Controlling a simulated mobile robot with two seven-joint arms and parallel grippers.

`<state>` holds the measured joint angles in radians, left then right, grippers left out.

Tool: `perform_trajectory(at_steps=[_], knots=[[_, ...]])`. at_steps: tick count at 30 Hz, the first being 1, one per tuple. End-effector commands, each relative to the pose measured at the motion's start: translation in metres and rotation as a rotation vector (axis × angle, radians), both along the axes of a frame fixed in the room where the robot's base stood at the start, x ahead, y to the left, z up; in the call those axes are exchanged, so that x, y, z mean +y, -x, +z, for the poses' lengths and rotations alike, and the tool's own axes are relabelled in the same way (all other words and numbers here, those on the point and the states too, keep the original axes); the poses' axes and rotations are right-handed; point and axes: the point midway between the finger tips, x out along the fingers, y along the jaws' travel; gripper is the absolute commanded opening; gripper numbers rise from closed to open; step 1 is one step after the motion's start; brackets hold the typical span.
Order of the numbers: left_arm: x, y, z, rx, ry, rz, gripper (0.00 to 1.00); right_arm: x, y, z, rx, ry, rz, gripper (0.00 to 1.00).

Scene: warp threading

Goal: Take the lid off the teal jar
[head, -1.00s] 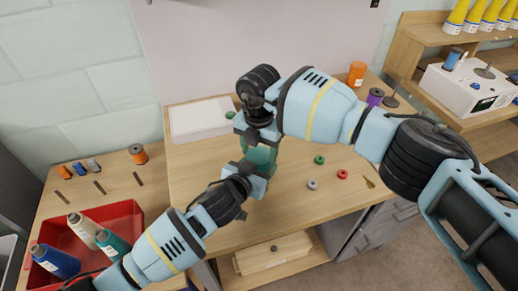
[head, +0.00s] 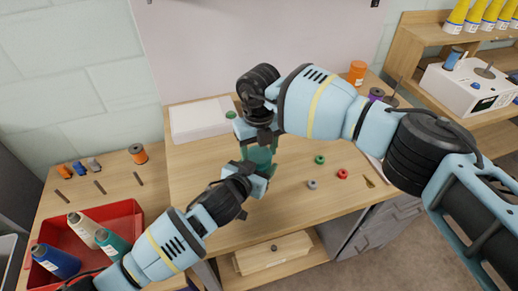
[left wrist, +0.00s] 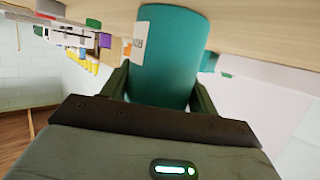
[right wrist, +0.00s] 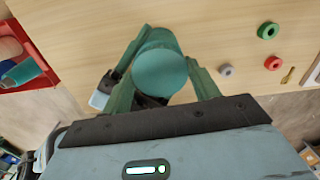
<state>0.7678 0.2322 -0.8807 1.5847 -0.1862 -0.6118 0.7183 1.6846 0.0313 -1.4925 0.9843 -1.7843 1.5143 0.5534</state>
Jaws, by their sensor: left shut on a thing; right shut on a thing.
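The teal jar (head: 261,156) is upright above the wooden table, between my two grippers. In the left wrist view its body (left wrist: 170,55) is a teal cylinder with a white label, and my left gripper (head: 255,175) is shut on it from the front left. My right gripper (head: 258,136) comes down from above and is shut on the round teal lid (right wrist: 160,73), between its green fingers. Part of the jar also shows behind the lid in the right wrist view. I cannot tell whether lid and jar are apart, because the fingers hide the seam.
A white box (head: 201,119) stands at the back left of the table. Green (head: 320,160), red (head: 343,174) and grey (head: 312,184) small spools lie right of the jar. A red bin (head: 127,214) with large thread cones is at the left. The front middle of the table is clear.

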Motion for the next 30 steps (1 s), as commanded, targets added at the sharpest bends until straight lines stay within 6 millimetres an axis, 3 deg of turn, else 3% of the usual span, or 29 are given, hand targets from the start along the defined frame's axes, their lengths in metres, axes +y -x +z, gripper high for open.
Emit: perform_trajectory(at_steps=[9, 10, 15, 26, 30], knots=[[0.001, -0.001, 0.0, 0.0, -0.001, 0.003, 0.0, -0.001, 0.0, 0.0, 0.001, 0.001, 0.018, 0.33], [0.001, -0.001, 0.0, 0.0, -0.001, 0.003, 0.0, -0.001, 0.0, 0.0, 0.001, 0.001, 0.018, 0.62], [0.001, 0.0, 0.0, 0.001, -0.001, 0.002, 0.0, 0.0, 0.0, 0.0, 0.001, 0.001, 0.017, 0.82], [-0.001, 0.0, 0.0, 0.0, -0.001, -0.001, 0.0, 0.003, 0.001, 0.001, 0.003, -0.004, 0.021, 0.82], [-0.001, 0.0, 0.0, 0.001, 0.0, -0.001, 0.0, 0.004, 0.002, 0.011, 0.001, -0.007, 0.023, 0.82]])
